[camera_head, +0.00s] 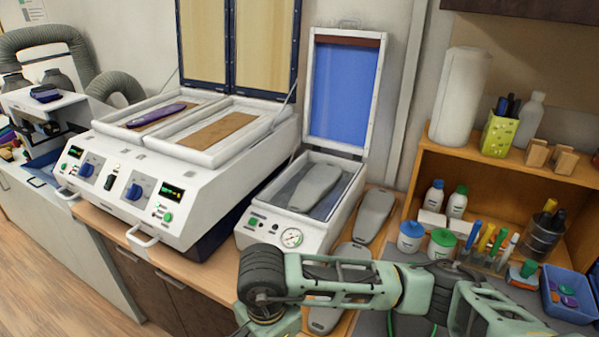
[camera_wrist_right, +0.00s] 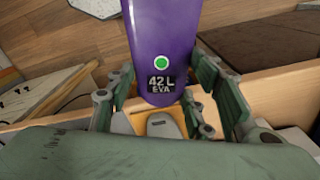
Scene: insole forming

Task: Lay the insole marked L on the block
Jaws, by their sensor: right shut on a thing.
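A purple insole (camera_wrist_right: 163,45) with a green dot and the label "42 L EVA" is between the fingers of my right gripper (camera_wrist_right: 166,92), which is shut on it near the label. Its far end runs out of the top of the wrist view. In the head view my right arm reaches across the front; the gripper and held insole are out of that picture. A grey foot-shaped block (camera_head: 315,186) lies in the open press (camera_head: 285,228). Another purple insole (camera_head: 157,115) lies in the left tray of the white heater; its mark is unreadable. My left gripper is not in view.
The press lid (camera_head: 345,90) stands open. The two-tray heater (camera_head: 150,180) is left of the press. Spare grey blocks (camera_head: 375,213) lie on the bench to its right. A wooden shelf (camera_head: 500,185) with bottles and pens stands at the right.

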